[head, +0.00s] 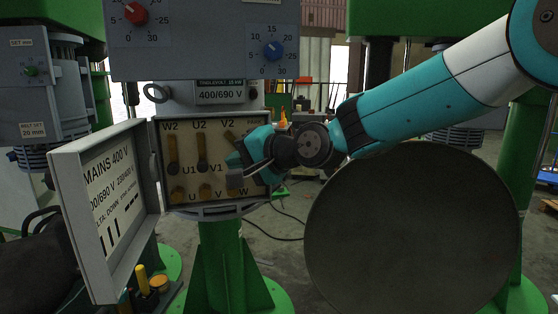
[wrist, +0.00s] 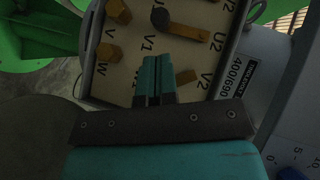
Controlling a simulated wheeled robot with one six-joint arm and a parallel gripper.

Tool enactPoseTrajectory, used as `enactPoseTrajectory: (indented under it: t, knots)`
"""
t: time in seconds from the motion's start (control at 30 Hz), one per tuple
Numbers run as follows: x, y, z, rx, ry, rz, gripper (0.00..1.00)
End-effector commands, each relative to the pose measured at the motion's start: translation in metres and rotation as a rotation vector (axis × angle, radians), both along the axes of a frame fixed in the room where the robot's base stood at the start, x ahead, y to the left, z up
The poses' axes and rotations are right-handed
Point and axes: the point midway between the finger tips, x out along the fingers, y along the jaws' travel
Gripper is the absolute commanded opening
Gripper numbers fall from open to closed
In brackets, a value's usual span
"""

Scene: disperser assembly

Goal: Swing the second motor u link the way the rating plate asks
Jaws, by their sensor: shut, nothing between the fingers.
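The motor's terminal box (head: 211,200) is open, with brass links on its board. The left link (head: 172,150), on the U1 column, stands upright below W2. The middle link (head: 201,145) stands upright below U2; it also shows in the wrist view (wrist: 186,30) with a dark knob at its V1 end. The right link (head: 230,136) is tilted near V2, its lower part hidden by my gripper (head: 247,160). In the wrist view my gripper (wrist: 155,62) is shut and empty over the V1/V2 side. The rating plate (head: 221,95) reads 400/690 V.
The open lid (head: 105,205) stands out at the left, reading MAINS 400 V and a delta line pointing down. The panel with red (head: 136,13) and blue (head: 273,50) knobs hangs above. A large grey disc (head: 412,235) fills the lower right.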

Motion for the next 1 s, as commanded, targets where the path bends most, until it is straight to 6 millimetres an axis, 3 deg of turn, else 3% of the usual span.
enactPoseTrajectory:
  t: [0.3,0.63,0.77,1.0]
  knots:
    - [-0.046,-0.063,0.021,0.001,-0.004,-0.005,0.0]
    - [-0.073,-0.09,0.029,-0.023,0.001,0.008,0.0]
    - [-0.109,-0.096,0.0,-0.207,0.002,0.087,0.0]
    - [-0.233,-0.137,-0.09,-0.729,0.027,0.475,0.0]
